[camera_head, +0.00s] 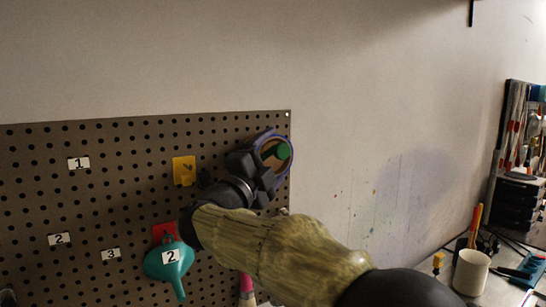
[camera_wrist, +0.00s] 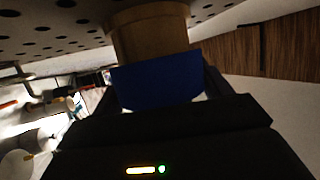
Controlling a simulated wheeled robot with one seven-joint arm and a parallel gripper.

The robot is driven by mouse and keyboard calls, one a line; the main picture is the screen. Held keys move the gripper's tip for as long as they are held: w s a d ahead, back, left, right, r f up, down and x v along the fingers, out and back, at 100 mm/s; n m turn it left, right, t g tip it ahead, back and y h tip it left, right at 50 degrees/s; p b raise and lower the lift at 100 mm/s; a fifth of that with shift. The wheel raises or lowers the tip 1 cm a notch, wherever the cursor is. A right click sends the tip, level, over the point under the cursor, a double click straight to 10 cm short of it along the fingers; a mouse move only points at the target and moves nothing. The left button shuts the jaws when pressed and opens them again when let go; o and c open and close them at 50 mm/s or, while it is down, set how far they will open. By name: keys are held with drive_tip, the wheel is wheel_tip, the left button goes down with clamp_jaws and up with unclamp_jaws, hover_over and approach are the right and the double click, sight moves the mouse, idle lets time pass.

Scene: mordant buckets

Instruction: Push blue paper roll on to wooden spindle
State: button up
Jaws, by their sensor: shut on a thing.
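My gripper (camera_head: 258,168) is at the upper right part of the pegboard, shut on the blue paper roll (camera_head: 264,136). In the head view the roll shows as a blue rim around a tan inside, with a green round piece in it. In the wrist view the blue face of the roll (camera_wrist: 158,80) sits between my dark fingers. A brown wooden cylinder, which looks like the spindle (camera_wrist: 148,34), stands between the roll and the pegboard. My fingers hide part of the roll, and I cannot tell how far it sits over the spindle.
The pegboard (camera_head: 120,190) holds a yellow hook (camera_head: 184,170), number labels and a teal funnel (camera_head: 169,262) left of my arm. A workbench at the right carries a white cup (camera_head: 471,272) and tools.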

drive_tip(key=shift+w+a, duration=0.35)
drive_tip(key=shift+w, duration=0.15)
drive_tip(key=o, duration=1)
drive_tip(key=shift+o, duration=0.2)
drive_tip(key=shift+f, duration=0.1)
